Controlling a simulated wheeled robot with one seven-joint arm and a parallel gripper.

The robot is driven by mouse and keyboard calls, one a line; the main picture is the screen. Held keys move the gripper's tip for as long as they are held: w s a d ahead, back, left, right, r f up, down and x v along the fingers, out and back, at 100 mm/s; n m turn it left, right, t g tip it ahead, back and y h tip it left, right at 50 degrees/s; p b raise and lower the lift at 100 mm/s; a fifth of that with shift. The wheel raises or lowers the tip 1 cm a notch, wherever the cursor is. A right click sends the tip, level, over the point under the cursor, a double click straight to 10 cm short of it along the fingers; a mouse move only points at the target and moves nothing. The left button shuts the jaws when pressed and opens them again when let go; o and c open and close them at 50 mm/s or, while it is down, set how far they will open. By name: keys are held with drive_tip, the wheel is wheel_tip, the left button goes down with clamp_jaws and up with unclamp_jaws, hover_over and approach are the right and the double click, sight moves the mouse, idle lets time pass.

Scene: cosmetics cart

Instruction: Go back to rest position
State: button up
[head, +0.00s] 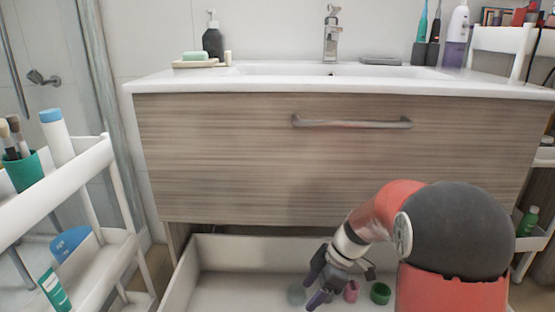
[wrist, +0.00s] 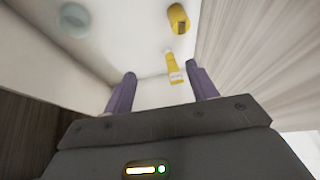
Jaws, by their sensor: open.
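My gripper (head: 317,283) hangs over the open lower drawer (head: 212,262) of the wood-fronted vanity. In the wrist view its two purple fingers (wrist: 160,72) are spread apart with nothing held between them. A yellow tube (wrist: 174,68) lies beyond the fingertips, apart from them. A yellow jar (wrist: 178,18) is further off. A pale round item (wrist: 73,17) is at the upper left of the wrist view. In the head view a pink item (head: 351,291) and a green cup-like item (head: 381,293) are in the drawer beside my gripper. My arm hides part of the drawer's right side.
The upper drawer with its handle (head: 352,123) is shut. A white cart (head: 80,178) with brushes and bottles stands at the left, and another shelf (head: 536,240) at the right. The sink top (head: 250,78) holds a dark soap dispenser (head: 212,40) and toothbrushes.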

drive_tip(key=s+d+r+m+t+h+p, duration=0.3)
drive_tip(key=s+r+m, duration=0.6)
drive_tip(key=r, duration=0.3)
drive_tip(key=s+d+r+m+t+h+p, duration=0.2)
drive_tip(key=s+r+m+p, duration=0.4)
drive_tip(key=s+r+m, duration=0.3)
wheel_tip(320, 180, up, 3)
drive_tip(key=shift+s+d+f+t+h, duration=0.1)
drive_tip(key=shift+s+d+t+h, duration=0.3)
drive_tip(key=shift+s+d+t, duration=0.35)
drive_tip(key=shift+s+d, duration=0.25)
drive_tip(key=shift+s, duration=0.05)
